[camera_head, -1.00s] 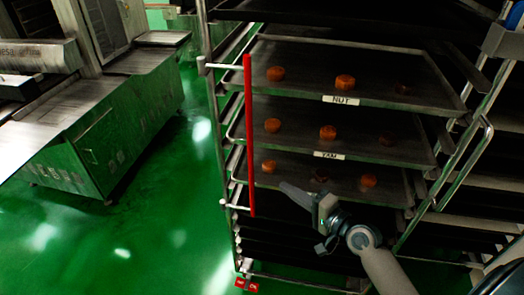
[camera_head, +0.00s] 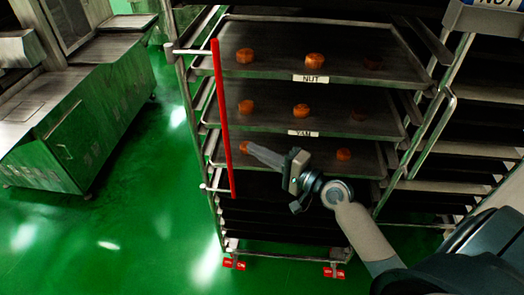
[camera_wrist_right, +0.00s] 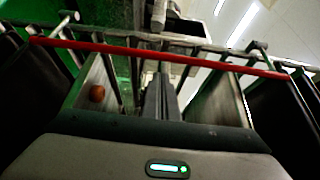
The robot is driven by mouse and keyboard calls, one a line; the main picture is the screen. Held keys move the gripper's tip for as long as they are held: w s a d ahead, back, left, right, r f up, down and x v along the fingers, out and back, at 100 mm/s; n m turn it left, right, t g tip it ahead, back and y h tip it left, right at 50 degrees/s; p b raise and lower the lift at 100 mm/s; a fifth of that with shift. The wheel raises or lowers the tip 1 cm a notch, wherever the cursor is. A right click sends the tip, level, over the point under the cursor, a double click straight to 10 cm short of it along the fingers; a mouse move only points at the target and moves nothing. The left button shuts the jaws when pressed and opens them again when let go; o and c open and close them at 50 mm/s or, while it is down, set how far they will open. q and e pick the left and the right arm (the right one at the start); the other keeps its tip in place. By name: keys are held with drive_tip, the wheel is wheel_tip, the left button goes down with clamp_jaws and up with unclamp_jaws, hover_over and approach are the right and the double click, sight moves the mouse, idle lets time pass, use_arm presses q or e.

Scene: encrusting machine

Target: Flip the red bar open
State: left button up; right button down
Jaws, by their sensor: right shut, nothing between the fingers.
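The red bar (camera_head: 222,115) stands nearly upright along the left front side of the tray rack, held by a metal arm at its top and another near its bottom. In the right wrist view the red bar (camera_wrist_right: 160,54) runs across the upper part of the picture, beyond the fingers. My right gripper (camera_head: 252,149) is shut and empty. Its fingertips point left, in front of the lower labelled trays and a little right of the bar; in the wrist view its fingers (camera_wrist_right: 159,90) look close to the bar. I cannot tell if they touch. My left gripper is not in view.
The rack holds trays with orange cakes; one tray has a NUT label (camera_head: 311,79) and one a YAM label (camera_head: 303,133). Another rack (camera_head: 460,150) stands at the right. A metal machine (camera_head: 75,120) stands at the left, with clear green floor (camera_head: 150,200) between.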

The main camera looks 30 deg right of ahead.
drive_tip(key=p+x, duration=0.1)
drive_tip(key=x, duration=0.6)
drive_tip(key=shift+p, duration=0.4)
drive_tip(key=shift+a, duration=0.1)
